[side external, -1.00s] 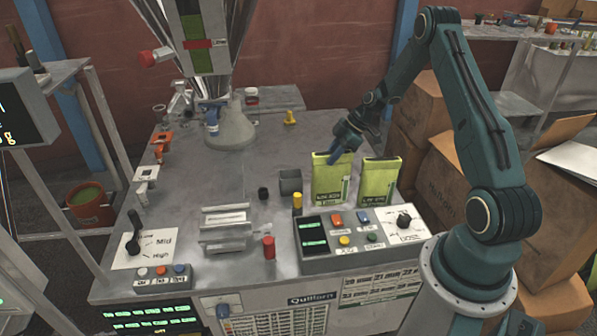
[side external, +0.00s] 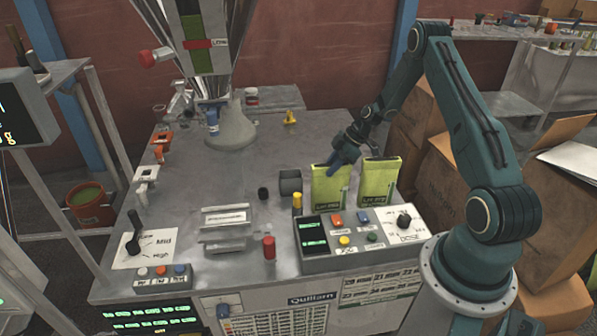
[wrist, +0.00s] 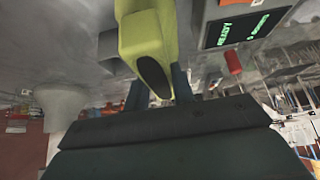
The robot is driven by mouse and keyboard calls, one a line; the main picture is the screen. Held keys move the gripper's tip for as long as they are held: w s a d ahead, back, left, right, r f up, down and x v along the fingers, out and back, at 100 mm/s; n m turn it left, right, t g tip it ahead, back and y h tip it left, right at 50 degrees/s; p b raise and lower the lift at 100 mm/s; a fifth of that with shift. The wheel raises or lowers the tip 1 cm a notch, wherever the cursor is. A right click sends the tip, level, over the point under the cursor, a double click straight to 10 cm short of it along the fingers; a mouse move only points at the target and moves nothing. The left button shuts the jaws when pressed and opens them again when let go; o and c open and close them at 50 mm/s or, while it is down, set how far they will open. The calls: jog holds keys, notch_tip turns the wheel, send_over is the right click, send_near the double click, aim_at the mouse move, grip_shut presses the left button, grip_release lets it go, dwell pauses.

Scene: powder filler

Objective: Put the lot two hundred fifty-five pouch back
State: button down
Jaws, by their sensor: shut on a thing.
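Two yellow-green pouches stand side by side on the grey bench behind the control box. My gripper (side external: 345,152) is shut on the top of the left pouch (side external: 328,188), which is upright with its bottom at or very near the bench top. Its label is too small to read surely. The right pouch (side external: 379,184) stands just beside it, apart from my gripper. In the wrist view the held pouch (wrist: 146,36) rises between the two dark fingers of my gripper (wrist: 160,90).
The control box (side external: 340,262) with buttons and a dial stands in front. A yellow-topped post (side external: 297,202) and a red post (side external: 268,247) stand nearby. The bench behind the pouches is clear up to a small yellow piece (side external: 290,118).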

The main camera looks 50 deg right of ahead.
jog(key=c, duration=1.2)
grip_release()
jog(key=v, duration=1.2)
jog(key=shift+r, duration=0.15)
